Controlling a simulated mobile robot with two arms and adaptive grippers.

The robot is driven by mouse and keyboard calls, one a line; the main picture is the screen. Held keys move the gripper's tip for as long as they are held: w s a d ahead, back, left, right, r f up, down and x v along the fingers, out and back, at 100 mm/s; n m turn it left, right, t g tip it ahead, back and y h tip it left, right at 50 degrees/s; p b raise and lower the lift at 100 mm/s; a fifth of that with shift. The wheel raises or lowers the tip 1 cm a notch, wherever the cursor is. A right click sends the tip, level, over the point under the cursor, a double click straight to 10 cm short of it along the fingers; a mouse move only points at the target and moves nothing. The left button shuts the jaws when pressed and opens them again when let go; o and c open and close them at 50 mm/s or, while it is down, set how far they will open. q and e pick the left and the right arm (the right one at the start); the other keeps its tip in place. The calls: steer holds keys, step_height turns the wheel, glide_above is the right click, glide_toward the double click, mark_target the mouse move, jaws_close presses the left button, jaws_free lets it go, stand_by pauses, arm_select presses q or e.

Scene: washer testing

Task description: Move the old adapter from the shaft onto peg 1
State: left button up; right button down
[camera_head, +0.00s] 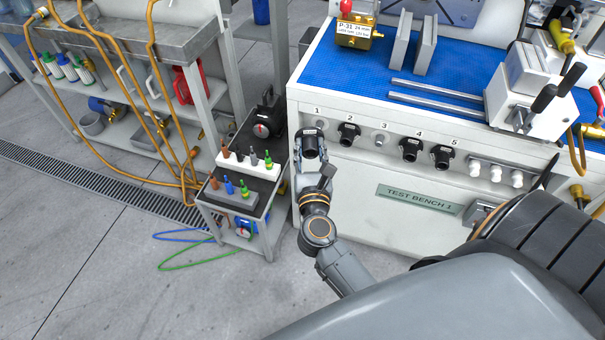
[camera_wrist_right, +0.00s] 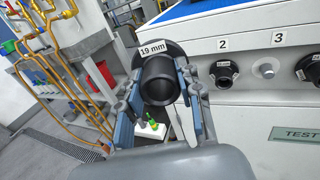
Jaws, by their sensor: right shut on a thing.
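My right gripper (camera_head: 310,157) is shut on a black adapter (camera_head: 309,142) in front of the bench's front panel, at its left end by the number 1. In the right wrist view the adapter (camera_wrist_right: 160,80) sits between the two fingers with its round end towards the camera, and it carries a "19 mm" label. Peg 1 (camera_head: 320,125) is mostly hidden behind the adapter, and I cannot tell whether the adapter touches it. My left gripper is not in view.
Black adapters sit at positions 2 (camera_head: 347,134), 4 (camera_head: 411,149) and 5 (camera_head: 445,157); peg 3 (camera_head: 381,140) is bare. A small cart (camera_head: 257,204) with bottles stands close to the left of the gripper. A white machine (camera_head: 528,88) stands on the blue bench top (camera_head: 340,66).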

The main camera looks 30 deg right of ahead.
mark_target(319, 127)
steer(key=w+d+f+m+g+h+b, duration=0.2)
steer(key=w+f+b, duration=0.25)
steer(key=f, duration=0.25)
steer(key=w+d+f+m+g+h+b, duration=0.2)
steer(key=w+f+h+b, duration=0.1)
steer(key=f+b, duration=0.3)
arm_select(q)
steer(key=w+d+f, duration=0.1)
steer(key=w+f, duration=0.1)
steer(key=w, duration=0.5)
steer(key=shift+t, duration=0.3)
arm_select(e)
steer(key=x, duration=0.6)
steer(key=shift+w, duration=0.15)
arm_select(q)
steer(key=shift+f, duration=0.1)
arm_select(e)
steer(key=shift+a, duration=0.1)
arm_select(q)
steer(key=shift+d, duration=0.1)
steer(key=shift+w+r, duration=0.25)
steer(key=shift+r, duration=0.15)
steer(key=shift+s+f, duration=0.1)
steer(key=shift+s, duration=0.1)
